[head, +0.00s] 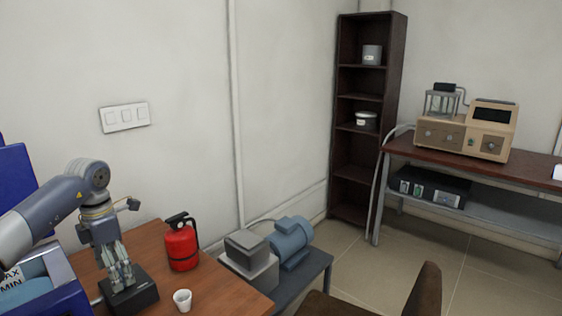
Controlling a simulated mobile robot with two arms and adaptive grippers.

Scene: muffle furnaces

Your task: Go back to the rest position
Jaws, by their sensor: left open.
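My left arm comes in from the left, and my left gripper (122,275) points down over the wooden table (222,293). Its fingers are open and overlap a black box (140,298) in the picture; I cannot tell whether they touch it. I see nothing held between the fingers. A small white cup (182,300) stands just right of the black box. My right gripper is not in the picture.
A red fire extinguisher (181,246) stands near the gripper. A blue motor (290,240) sits on a low table to the right. A brown chair (424,292) is in front. A dark shelf (351,150) and a workbench (516,169) stand farther back, with open floor between.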

